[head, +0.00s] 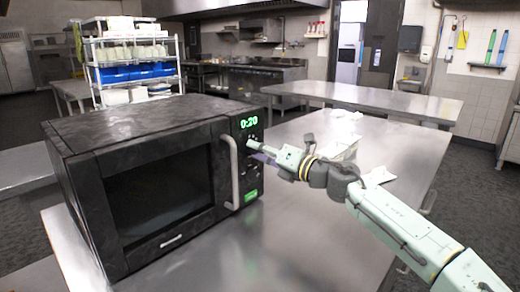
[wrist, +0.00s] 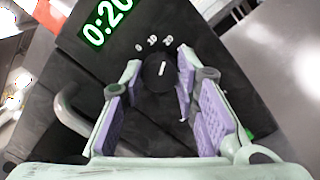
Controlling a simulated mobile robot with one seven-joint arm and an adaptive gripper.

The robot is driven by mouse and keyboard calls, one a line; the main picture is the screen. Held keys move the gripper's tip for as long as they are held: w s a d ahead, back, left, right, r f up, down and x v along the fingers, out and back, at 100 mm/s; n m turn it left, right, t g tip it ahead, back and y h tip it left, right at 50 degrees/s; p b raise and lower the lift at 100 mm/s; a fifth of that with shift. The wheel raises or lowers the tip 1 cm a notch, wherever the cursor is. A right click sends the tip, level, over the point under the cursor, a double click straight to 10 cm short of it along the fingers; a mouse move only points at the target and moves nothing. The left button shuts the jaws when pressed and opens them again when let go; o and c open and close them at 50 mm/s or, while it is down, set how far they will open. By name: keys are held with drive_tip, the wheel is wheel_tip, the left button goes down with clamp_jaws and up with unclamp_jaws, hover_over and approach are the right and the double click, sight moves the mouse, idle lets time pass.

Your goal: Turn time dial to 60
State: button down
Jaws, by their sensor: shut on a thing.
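A black microwave (head: 130,125) stands on a steel table, its front facing right of the camera. Its green display (head: 249,122) reads 0:20, and the display also shows in the wrist view (wrist: 106,20). The round black time dial (wrist: 160,74) has a white pointer mark, with small white numbers around its upper edge. My gripper (head: 253,148) reaches the control panel from the right. In the wrist view my gripper (wrist: 160,66) has its purple-padded fingers on either side of the dial, shut on it. The dial is hidden by the fingers in the head view.
The grey door handle (head: 228,172) stands out just left of the panel, close to my fingers. A green button (head: 250,195) is low on the panel. The steel table (head: 300,235) is clear in front, with pale items behind my arm.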

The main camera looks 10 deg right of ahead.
drive_tip(key=m+p, duration=0.2)
drive_tip(key=m, duration=1)
drive_tip(key=m+h+p, duration=0.1)
drive_tip(key=m+p, duration=0.1)
drive_tip(key=m, duration=1)
drive_tip(key=shift+a+f+m, duration=0.15)
drive_tip(key=shift+m, duration=0.15)
drive_tip(key=c, duration=1.2)
unclamp_jaws()
drive_tip(key=shift+c, duration=0.2)
drive_tip(key=shift+s, duration=0.1)
